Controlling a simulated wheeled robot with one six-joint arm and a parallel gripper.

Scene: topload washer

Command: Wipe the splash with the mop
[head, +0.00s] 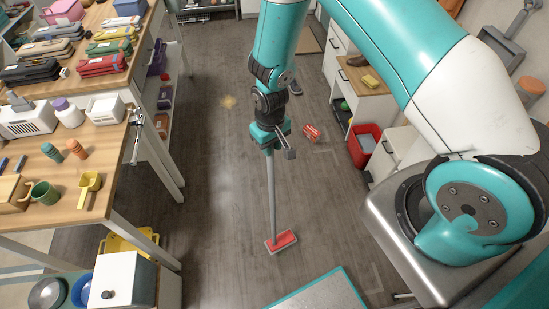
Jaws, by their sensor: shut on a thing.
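The mop has a long grey handle (272,195) and a flat red head (281,241). It stands nearly upright, with its head at the wooden floor. My gripper (277,150) is shut on the upper part of the mop handle; my arm hides some of the grip. The splash (228,102) is a small yellowish spot on the floor. It lies farther off than the mop head and to its left.
A red and white box (311,133) lies on the floor right of my gripper. A red bin (364,146) and cabinets stand at the right. The floor between mop head and splash looks clear.

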